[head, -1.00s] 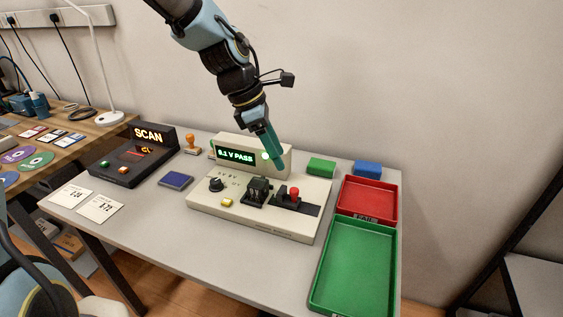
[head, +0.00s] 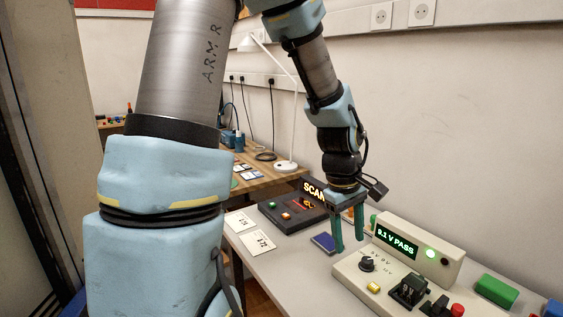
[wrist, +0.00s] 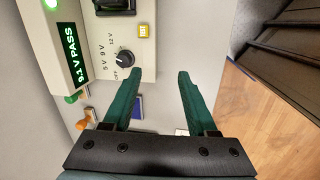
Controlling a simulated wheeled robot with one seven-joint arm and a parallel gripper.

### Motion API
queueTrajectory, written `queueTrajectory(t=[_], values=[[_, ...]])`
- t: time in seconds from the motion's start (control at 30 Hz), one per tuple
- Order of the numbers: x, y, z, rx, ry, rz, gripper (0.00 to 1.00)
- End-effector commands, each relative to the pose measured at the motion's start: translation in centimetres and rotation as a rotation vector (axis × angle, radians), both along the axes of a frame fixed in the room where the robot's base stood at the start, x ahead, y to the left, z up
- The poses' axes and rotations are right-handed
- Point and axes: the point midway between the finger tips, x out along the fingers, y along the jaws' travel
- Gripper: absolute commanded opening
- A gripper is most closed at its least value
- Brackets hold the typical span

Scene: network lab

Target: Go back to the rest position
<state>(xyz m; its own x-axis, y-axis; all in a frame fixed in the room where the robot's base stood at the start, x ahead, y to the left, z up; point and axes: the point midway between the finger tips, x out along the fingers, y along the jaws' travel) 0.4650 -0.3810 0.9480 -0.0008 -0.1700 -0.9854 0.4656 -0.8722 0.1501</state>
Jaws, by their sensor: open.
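My gripper (head: 349,247) is open and empty. In the head view it hangs over the grey table, between the scanner and the tester, with its two teal fingers apart. In the wrist view my gripper (wrist: 156,88) shows nothing between its fingers. The beige tester (head: 435,252) stands to its right, and its display reads "9.1 V PASS" with a green light lit. The tester also shows at the upper left of the wrist view (wrist: 145,65), with its knob and yellow button.
The black scanner (head: 287,215) with a lit "SCAN" sign stands left of my gripper. A blue pad (head: 323,241) and two white cards (head: 257,243) lie nearby. A green block (head: 496,290) is at the right. A wooden desk with a lamp (head: 286,165) stands behind.

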Motion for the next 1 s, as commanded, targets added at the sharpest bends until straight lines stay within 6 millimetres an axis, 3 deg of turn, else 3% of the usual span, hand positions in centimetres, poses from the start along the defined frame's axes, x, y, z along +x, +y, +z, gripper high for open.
queueTrajectory(t=[0.03, 0.2, 0.3, 0.4, 0.6, 1.0], values=[[0.7, 3.0, 0.2, 0.025, -0.037, -0.050, 0.58], [1.5, 12.1, 0.9, 0.106, -0.128, -0.277, 0.58], [1.0, 16.4, 1.3, 0.143, -0.158, -0.391, 0.58], [0.3, 19.3, 1.6, 0.168, -0.176, -0.478, 0.58], [-0.5, 21.7, 1.7, 0.188, -0.189, -0.563, 0.58], [-0.5, 21.8, 1.7, 0.189, -0.190, -0.570, 0.58]])
